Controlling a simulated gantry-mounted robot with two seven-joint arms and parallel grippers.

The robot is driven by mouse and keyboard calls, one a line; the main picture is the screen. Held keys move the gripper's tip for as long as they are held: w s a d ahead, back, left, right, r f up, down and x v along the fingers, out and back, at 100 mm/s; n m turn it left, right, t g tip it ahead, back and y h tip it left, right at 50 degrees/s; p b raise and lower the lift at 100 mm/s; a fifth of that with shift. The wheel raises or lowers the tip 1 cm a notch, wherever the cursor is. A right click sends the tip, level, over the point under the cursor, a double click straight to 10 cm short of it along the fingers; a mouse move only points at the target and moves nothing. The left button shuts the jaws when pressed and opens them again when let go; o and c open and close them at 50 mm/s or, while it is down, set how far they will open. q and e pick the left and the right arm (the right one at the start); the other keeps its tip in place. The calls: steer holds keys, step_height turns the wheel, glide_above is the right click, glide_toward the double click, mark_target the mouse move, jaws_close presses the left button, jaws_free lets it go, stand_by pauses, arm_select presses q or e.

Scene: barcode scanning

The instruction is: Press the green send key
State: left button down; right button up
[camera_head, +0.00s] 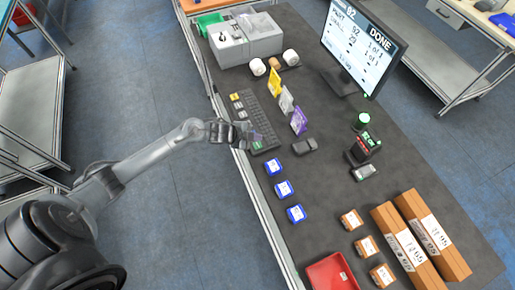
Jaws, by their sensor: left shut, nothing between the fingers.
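My left gripper (256,136) reaches in from the left over the near end of the keypad. It is shut and empty, and it hides part of the keys. I cannot tell whether its fingertips touch a key. The monitor (362,45) at the back reads "DONE". My right gripper is not in view.
Yellow, white and purple (298,121) cards stand right of the keypad. Several blue boxes (284,189) lie nearer, with a red tray (330,274) at the front. Brown boxes (407,245) lie at right. A grey printer (245,38) stands behind. The table's middle is mostly clear.

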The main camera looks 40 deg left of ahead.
mark_target(256, 146)
arm_select(q)
steer(key=shift+f+b, duration=0.55)
steer(key=shift+f, duration=0.8)
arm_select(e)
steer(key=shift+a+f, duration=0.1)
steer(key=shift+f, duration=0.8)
arm_select(q)
steer(key=shift+f, duration=0.4)
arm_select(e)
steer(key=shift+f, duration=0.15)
arm_select(q)
steer(key=shift+f+b, duration=0.35)
steer(key=shift+f, duration=0.1)
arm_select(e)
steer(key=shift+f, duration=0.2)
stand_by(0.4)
arm_select(q)
steer(key=shift+r, duration=0.15)
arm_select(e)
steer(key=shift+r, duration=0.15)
arm_select(q)
steer(key=shift+r+p, duration=0.75)
steer(key=shift+p, duration=0.2)
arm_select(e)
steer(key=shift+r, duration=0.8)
arm_select(q)
steer(key=shift+r, duration=0.1)
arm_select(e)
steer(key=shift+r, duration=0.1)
